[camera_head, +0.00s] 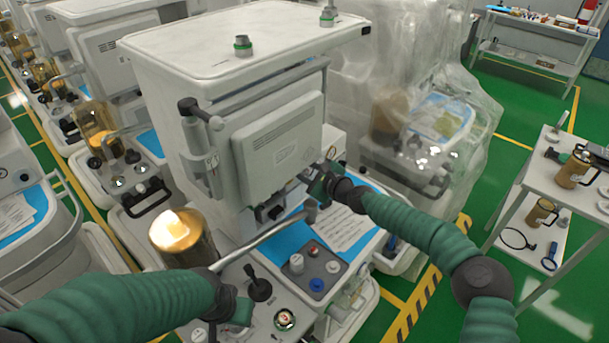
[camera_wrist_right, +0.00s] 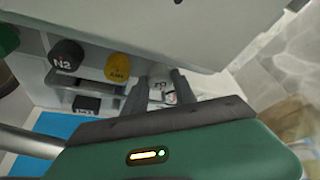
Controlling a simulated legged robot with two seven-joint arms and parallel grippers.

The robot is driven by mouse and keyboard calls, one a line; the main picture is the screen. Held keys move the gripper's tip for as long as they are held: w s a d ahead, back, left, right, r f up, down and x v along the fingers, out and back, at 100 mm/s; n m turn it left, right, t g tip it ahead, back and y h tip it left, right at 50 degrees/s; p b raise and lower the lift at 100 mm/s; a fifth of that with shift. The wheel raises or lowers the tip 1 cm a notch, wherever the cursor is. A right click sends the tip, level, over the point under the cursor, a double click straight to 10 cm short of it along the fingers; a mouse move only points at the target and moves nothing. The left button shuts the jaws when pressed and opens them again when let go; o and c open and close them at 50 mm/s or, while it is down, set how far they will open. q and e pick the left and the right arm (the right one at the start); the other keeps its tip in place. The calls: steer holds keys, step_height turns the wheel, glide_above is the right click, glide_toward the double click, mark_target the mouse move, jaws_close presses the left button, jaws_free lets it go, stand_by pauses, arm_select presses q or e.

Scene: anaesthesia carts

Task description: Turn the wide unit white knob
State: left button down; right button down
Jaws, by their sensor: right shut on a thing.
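The wide white unit (camera_head: 240,110) stands in front of me. My right gripper (camera_head: 325,178) reaches under its front housing. In the right wrist view a white knob (camera_wrist_right: 160,76) sits between the two dark fingers of the right gripper (camera_wrist_right: 159,88), which are shut on it. A black knob (camera_wrist_right: 66,55) marked N2 and a yellow knob (camera_wrist_right: 117,67) are to its left, clear of the fingers. In the head view the white knob is hidden behind my gripper. My left gripper (camera_head: 235,308) is low, near the unit's lower left side; its fingers are not clear.
A metal arm (camera_head: 265,232) crosses above the blue worktop with a paper sheet (camera_head: 342,232). A small panel of coloured knobs (camera_head: 314,270) is below. An amber canister (camera_head: 182,240) stands at left. A plastic-covered unit (camera_head: 405,100) is close at right.

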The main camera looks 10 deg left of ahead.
steer(key=shift+s+f, duration=0.1)
steer(key=shift+f, duration=0.2)
steer(key=c, duration=1.3)
jaws_free()
steer(key=shift+c, duration=0.2)
steer(key=o, duration=0.3)
steer(key=shift+s+d+r, duration=0.1)
steer(key=shift+d+r, duration=0.15)
steer(key=shift+a, duration=0.1)
